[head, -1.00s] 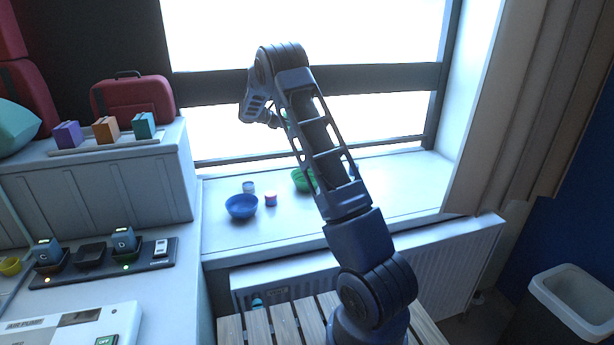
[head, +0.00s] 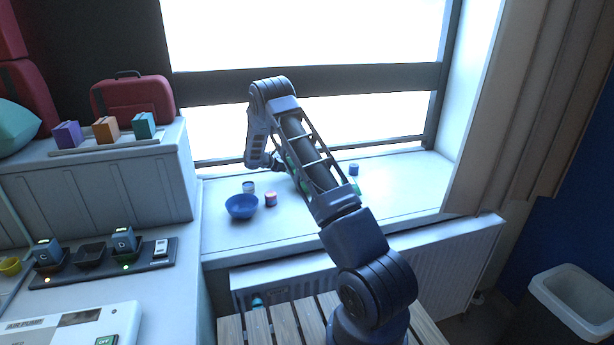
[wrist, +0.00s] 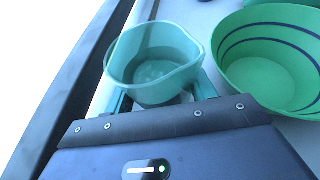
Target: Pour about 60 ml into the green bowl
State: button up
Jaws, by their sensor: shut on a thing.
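My gripper (wrist: 162,97) is shut on a translucent teal jug (wrist: 150,62) with a pouring lip at its right. The jug looks roughly upright, with what looks like clear liquid inside. The green bowl (wrist: 262,80) with dark blue stripes stands on the sill to the right of the jug in the wrist view, apart from it. No liquid is discernible in the visible part of the bowl. In the head view my arm hides most of the gripper, jug and bowl, showing only bits of green behind the arm's lattice.
On the window sill (head: 405,185) stand a blue bowl (head: 241,207), a pale blue-grey cup (head: 249,187), a pink-red cup (head: 271,199) and a blue cup (head: 353,169). The window is close behind. The right part of the sill is clear.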

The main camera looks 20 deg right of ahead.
jog(key=shift+f, duration=0.35)
jog(key=shift+m+t, duration=0.5)
jog(key=shift+m, duration=0.2)
jog(key=r, duration=0.3)
jog(key=s+r, duration=0.1)
jog(key=r, duration=0.1)
jog(key=shift+d+r, duration=0.15)
jog(key=shift+r, duration=0.05)
jog(key=shift+s+d+r+m+t+y, duration=0.15)
jog(key=shift+s+r+m+t+y, duration=0.25)
jog(key=shift+r+m, duration=0.3)
jog(key=shift+s+d+m+t, duration=0.2)
jog(key=shift+s+m+t, duration=0.3)
jog(key=shift+s, duration=0.1)
jog(key=shift+s+d+r+m+t, duration=0.15)
jog(key=shift+s+m+t, duration=0.15)
jog(key=shift+m+t, duration=0.35)
jog(key=shift+s+r+m+t, duration=0.15)
jog(key=shift+s+m+t, duration=0.15)
jog(key=shift+m, duration=0.55)
jog(key=shift+f+m, duration=0.15)
jog(key=shift+m, duration=0.15)
